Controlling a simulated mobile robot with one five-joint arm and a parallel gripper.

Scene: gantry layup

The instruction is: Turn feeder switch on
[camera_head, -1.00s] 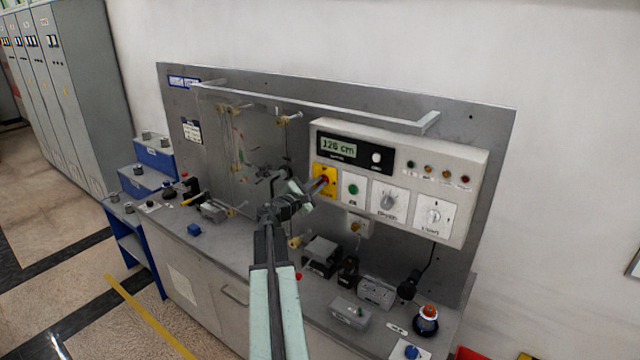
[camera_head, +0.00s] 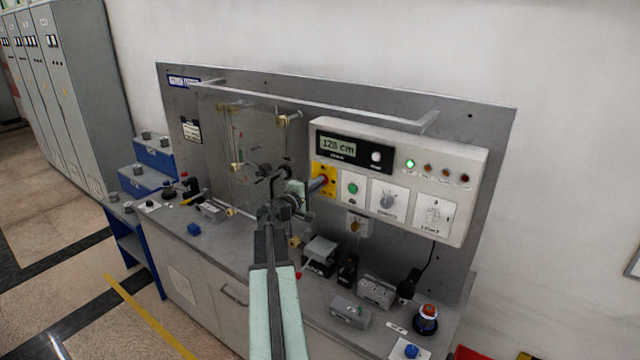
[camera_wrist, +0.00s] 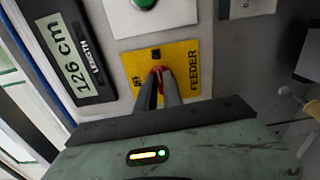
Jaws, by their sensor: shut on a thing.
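The feeder switch is a red knob (camera_wrist: 158,70) on a yellow plate marked FEEDER (camera_wrist: 190,62). The yellow plate also shows in the head view (camera_head: 330,174), at the lower left of the white control panel (camera_head: 400,160), partly behind my gripper. My gripper (camera_head: 317,184) reaches the plate from the front. In the wrist view its two dark fingers (camera_wrist: 160,84) are shut on the red knob and hide much of it. The leftmost indicator lamp (camera_head: 410,163) on the panel glows green.
A green button (camera_head: 353,188) and a selector dial (camera_head: 387,201) sit close to the right of the yellow plate. A length display (camera_head: 338,147) is above it. A grey rail (camera_head: 310,105) runs across above the panel. Several small devices stand on the bench below.

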